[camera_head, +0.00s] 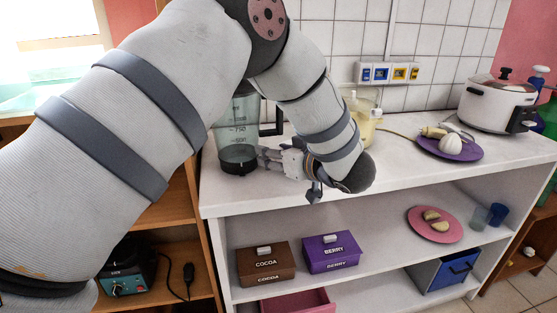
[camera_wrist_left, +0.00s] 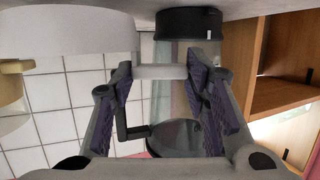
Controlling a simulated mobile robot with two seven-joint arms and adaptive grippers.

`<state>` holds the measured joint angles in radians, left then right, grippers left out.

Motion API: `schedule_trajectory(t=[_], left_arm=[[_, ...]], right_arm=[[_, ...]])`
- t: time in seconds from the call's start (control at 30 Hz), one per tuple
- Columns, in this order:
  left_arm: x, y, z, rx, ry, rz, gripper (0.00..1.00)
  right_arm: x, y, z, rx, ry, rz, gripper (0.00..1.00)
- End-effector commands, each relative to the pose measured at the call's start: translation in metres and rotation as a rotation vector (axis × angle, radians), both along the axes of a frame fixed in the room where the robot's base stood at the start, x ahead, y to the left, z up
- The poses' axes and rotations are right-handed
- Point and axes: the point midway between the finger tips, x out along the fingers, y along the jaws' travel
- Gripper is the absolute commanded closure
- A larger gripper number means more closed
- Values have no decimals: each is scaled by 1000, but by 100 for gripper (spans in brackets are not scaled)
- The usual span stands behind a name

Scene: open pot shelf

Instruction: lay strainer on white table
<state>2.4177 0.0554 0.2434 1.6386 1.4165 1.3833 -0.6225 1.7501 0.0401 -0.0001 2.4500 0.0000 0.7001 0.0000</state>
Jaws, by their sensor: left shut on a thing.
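My left gripper (camera_head: 268,157) is low over the white table (camera_head: 410,172), beside the clear jug. In the left wrist view, it is shut on a pale bar (camera_wrist_left: 160,72) that spans the gap between the fingertips. The bar is likely part of the strainer; no mesh or bowl shows, and the head view hides it behind the fingers. I cannot tell whether it touches the tabletop. My right gripper is in neither view.
The clear jug (camera_head: 238,140) stands left of the gripper. A cream appliance (camera_head: 364,112) is behind my wrist. A purple plate (camera_head: 450,148) with food and a white pot (camera_head: 497,103) stand to the right. The front middle-right of the tabletop is clear.

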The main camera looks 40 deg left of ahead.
Motion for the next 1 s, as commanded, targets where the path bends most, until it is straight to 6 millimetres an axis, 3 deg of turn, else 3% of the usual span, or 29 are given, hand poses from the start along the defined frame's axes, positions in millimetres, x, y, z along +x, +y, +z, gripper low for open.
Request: schedule_trajectory(t=[0.03, 0.07, 0.43, 0.47, 0.53, 0.87, 1.0], left_arm=[[0, -1, -16, 1, 11, -2, 86], [0, -1, -18, 1, 9, -2, 86], [0, -1, -21, 0, 3, -1, 86], [0, -1, -21, 0, 3, -1, 51], [0, -1, -20, 0, 2, -1, 38], [0, -1, -16, 0, 0, -1, 38], [-8, -26, -7, 0, 0, -6, 38]], right_arm=[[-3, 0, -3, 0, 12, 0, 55], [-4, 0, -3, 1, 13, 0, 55], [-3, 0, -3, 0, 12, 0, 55], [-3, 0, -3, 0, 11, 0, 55], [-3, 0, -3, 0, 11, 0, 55], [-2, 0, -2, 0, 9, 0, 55], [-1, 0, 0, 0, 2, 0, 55]])
